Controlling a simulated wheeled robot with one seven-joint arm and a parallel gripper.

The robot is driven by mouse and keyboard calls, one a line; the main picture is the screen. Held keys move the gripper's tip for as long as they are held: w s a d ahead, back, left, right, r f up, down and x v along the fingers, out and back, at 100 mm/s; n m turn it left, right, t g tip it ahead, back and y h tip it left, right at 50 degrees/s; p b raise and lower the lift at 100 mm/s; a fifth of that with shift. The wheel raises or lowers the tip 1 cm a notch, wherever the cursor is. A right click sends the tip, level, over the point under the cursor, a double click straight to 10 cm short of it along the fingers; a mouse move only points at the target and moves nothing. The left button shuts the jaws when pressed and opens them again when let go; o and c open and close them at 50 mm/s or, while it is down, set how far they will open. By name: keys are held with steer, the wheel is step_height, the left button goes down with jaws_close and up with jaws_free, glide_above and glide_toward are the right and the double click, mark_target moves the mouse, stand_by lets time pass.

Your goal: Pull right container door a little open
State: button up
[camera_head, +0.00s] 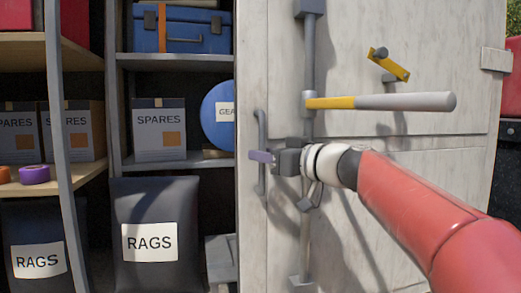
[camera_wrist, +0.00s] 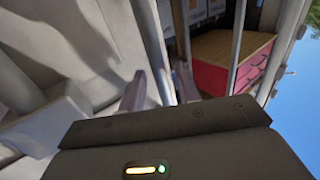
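The right container door (camera_head: 350,60) is a pale, scuffed panel filling the right half of the head view. It carries a grey vertical locking bar (camera_head: 307,75) and a lever with a yellow and grey grip (camera_head: 405,102). A thin dark upright grab handle (camera_head: 262,180) is near the door's left edge. My gripper (camera_head: 262,156) is at this handle, with its purple fingers across it. In the wrist view the fingertips (camera_wrist: 160,90) lie either side of a pale bar. Whether they press on it cannot be told.
Left of the door, shelves hold spares boxes (camera_head: 159,130), a blue toolbox (camera_head: 190,30), a round blue drum (camera_head: 220,112) and a rags bag (camera_head: 155,235). A small yellow bracket (camera_head: 390,64) sticks out above the lever. My red arm crosses the door's lower right.

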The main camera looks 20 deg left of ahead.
steer(key=shift+x, duration=0.75)
jaws_close()
steer(key=shift+s+f, duration=0.1)
